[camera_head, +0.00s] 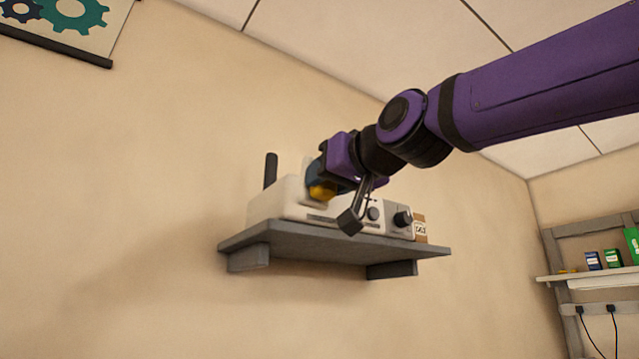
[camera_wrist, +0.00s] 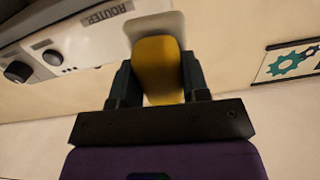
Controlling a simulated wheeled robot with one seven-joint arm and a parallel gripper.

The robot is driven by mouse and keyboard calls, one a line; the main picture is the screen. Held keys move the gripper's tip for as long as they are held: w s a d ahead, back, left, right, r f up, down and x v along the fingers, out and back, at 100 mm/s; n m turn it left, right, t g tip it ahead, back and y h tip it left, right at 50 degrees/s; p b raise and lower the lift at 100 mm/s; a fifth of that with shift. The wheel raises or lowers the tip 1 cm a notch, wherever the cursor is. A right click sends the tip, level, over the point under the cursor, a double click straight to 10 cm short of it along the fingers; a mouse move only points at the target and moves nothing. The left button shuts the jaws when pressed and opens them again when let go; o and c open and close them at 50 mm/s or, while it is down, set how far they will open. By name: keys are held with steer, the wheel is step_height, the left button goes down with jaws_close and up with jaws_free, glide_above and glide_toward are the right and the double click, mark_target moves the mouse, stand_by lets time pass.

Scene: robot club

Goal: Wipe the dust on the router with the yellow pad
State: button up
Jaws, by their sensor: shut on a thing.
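The white router (camera_head: 275,201) stands on a grey wall shelf, with a dark antenna at its left end. In the wrist view its "ROUTER" label and front knobs show on the router (camera_wrist: 70,45). My gripper (camera_head: 324,183) is shut on the yellow pad (camera_head: 322,192), at the router's upper front. In the wrist view the yellow pad (camera_wrist: 158,68) sits between the two fingers of my gripper (camera_wrist: 157,80), its far end over a pale part of the router. I cannot tell whether the pad touches it. The dust cannot be made out clearly.
The grey shelf (camera_head: 330,247) juts from the beige wall under the router. A small brown labelled box (camera_head: 420,228) stands at its right end. A rack (camera_head: 585,281) with small boxes is at the far right. A gear poster (camera_head: 62,25) hangs upper left.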

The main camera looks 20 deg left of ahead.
steer(key=shift+s+d, duration=0.15)
steer(key=shift+d, duration=0.05)
steer(key=v, duration=0.3)
stand_by(0.5)
steer(key=shift+f, duration=0.1)
stand_by(0.3)
